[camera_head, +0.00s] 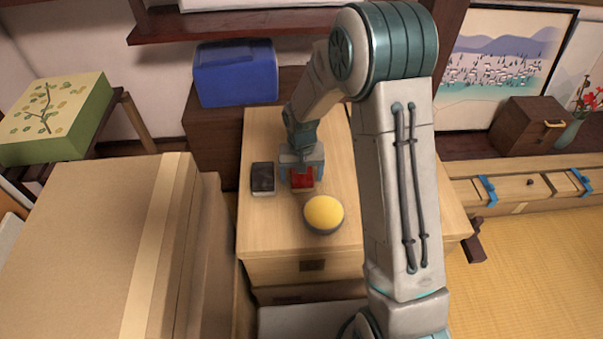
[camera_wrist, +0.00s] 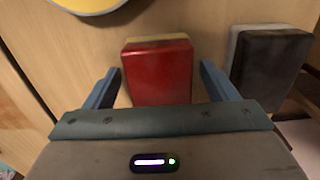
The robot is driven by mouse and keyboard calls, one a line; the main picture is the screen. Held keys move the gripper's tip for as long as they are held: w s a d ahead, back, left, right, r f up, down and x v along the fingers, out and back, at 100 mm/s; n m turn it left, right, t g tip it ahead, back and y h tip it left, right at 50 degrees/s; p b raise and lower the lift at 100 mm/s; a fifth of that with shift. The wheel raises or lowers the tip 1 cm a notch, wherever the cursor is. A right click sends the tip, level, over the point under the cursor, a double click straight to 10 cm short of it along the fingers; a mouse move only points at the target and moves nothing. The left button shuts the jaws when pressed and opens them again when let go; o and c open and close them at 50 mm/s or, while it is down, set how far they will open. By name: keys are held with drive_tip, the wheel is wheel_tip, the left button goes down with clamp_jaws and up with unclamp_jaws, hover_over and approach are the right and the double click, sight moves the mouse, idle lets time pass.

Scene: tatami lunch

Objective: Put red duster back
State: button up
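The red duster (camera_head: 302,181) lies on the wooden cabinet top (camera_head: 275,232), a red block with a pale tan layer along one edge. My gripper (camera_head: 301,172) is right over it in the head view, partly hiding it. In the wrist view the red duster (camera_wrist: 158,72) sits between the two blue fingers of my gripper (camera_wrist: 160,76). A gap shows on each side of the duster, so the fingers are open and do not seem to touch it. The duster's near end is hidden behind the gripper body.
A dark duster-like block (camera_head: 262,178) with a pale layer lies just left of the gripper; it also shows in the wrist view (camera_wrist: 270,62). A yellow-topped round object (camera_head: 324,212) is near the front. A blue box (camera_head: 236,73) stands behind; large cardboard boxes (camera_head: 95,240) are left.

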wheel_tip(320, 180, up, 12)
drive_tip(key=p, duration=0.3)
drive_tip(key=s+d+r, duration=0.3)
drive_tip(key=s, duration=0.4)
drive_tip(key=s+d+r+t, duration=0.1)
drive_tip(key=s+d+r, duration=0.2)
drive_tip(key=s, duration=0.4)
drive_tip(key=s+d+r, duration=0.3)
drive_tip(key=s+d, duration=0.1)
drive_tip(key=s, duration=0.3)
drive_tip(key=shift+s+d+r+t, duration=0.3)
drive_tip(key=shift+s+d+r, duration=0.1)
wheel_tip(320, 180, up, 20)
drive_tip(key=t+p, duration=0.1)
drive_tip(key=p, duration=1.7)
drive_tip(key=shift+a+r, duration=0.15)
drive_tip(key=shift+r, duration=0.05)
